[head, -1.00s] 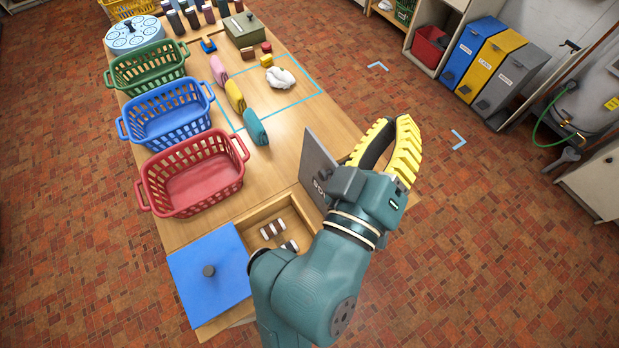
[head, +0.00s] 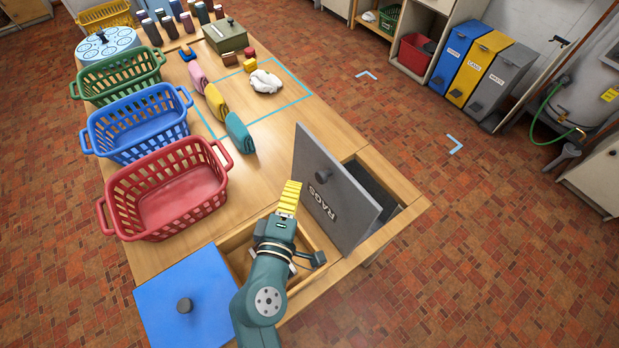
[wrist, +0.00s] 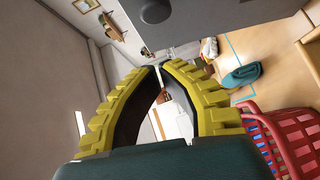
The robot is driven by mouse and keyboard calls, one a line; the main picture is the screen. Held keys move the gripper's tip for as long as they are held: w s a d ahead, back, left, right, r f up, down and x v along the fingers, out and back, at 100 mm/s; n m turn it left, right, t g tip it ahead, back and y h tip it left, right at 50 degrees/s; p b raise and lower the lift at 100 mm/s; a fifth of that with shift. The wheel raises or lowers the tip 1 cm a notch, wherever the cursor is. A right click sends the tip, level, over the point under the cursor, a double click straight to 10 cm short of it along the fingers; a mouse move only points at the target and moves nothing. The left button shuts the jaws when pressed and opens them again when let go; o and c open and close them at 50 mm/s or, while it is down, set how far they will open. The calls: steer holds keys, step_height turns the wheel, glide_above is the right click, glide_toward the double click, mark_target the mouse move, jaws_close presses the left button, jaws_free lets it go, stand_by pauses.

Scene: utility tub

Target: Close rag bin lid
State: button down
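The rag bin lid (head: 345,208), a grey panel marked RAGS with a dark knob (head: 322,176), stands tilted up along the left side of the bin opening (head: 378,188). Its marked, knobbed face is toward the left. In the wrist view the lid (wrist: 215,22) fills the top, with the knob at the upper edge. My gripper (head: 291,192) is left of the lid, on its knobbed side, low over the neighbouring compartment. Its yellow fingers meet at the tips in the wrist view (wrist: 160,66), with nothing seen between them. I cannot tell whether it touches the lid.
An open wooden compartment (head: 236,262) lies under my arm. A blue lid (head: 205,285) lies flat to its left. A red basket (head: 165,190), blue basket (head: 138,122) and green basket (head: 115,76) line the left side. Rolled cloths, including a teal one (head: 240,133), lie beyond.

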steer(key=shift+w+d+f+p, duration=0.15)
steer(key=shift+w+d+f, duration=0.05)
steer(key=shift+w+d, duration=0.65)
steer(key=shift+w+d+f+p, duration=0.15)
steer(key=shift+w+d, duration=0.45)
steer(key=shift+d, duration=0.35)
